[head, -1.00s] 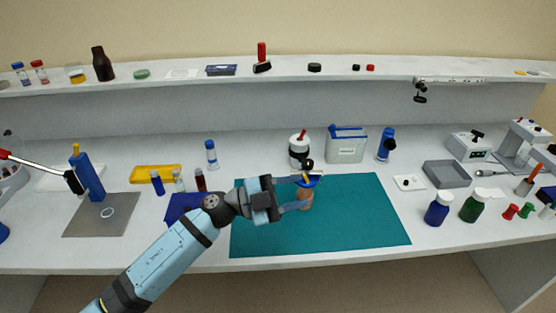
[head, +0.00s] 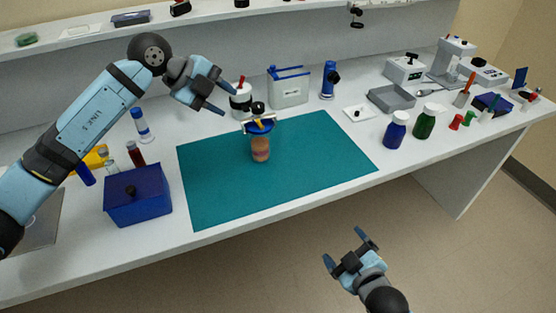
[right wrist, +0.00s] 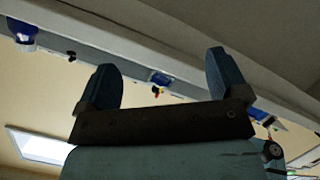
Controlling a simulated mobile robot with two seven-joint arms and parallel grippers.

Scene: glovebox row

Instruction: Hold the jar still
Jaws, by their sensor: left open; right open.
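A small jar (head: 261,149) with orange-brown contents stands upright on the teal mat (head: 310,155) in the head view. A blue and yellow piece (head: 259,127) sits at its top. My left gripper (head: 218,97) is open and empty, raised to the upper left of the jar and apart from it. My right gripper (head: 346,248) is open and empty, low in front of the bench edge. In the right wrist view its two fingers (right wrist: 160,80) are spread with nothing between them. The jar cannot be made out in that view.
A dark blue box (head: 138,196) stands left of the mat. Blue (head: 396,130) and green (head: 425,121) bottles stand right of the mat. The mat's front and right are clear.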

